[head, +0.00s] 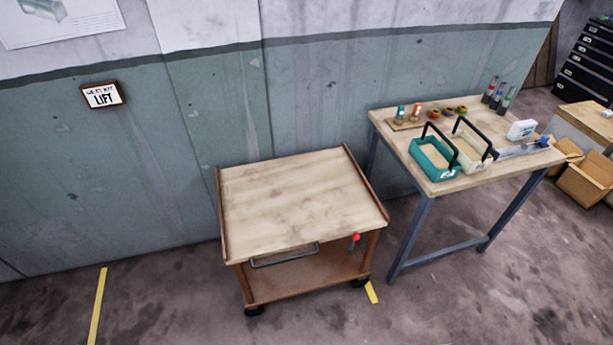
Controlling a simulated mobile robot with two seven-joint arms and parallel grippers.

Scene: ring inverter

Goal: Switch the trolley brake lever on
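A trolley (300,206) with a bare wooden top, a lower shelf and dark wheels stands against the wall in the middle of the head view. A small lever with a red knob (356,237) sits at the trolley's front, near its right corner. I cannot tell from this view whether the lever is on or off. A dark bar handle (285,256) runs along the trolley's front edge. Neither of my grippers is in view.
A workbench (480,183) to the right holds a teal tote (433,158), a cream tote (473,147), and several small items. Cardboard boxes (584,178) lie farther right. Yellow floor strips (97,306) flank the trolley. The floor in front is clear.

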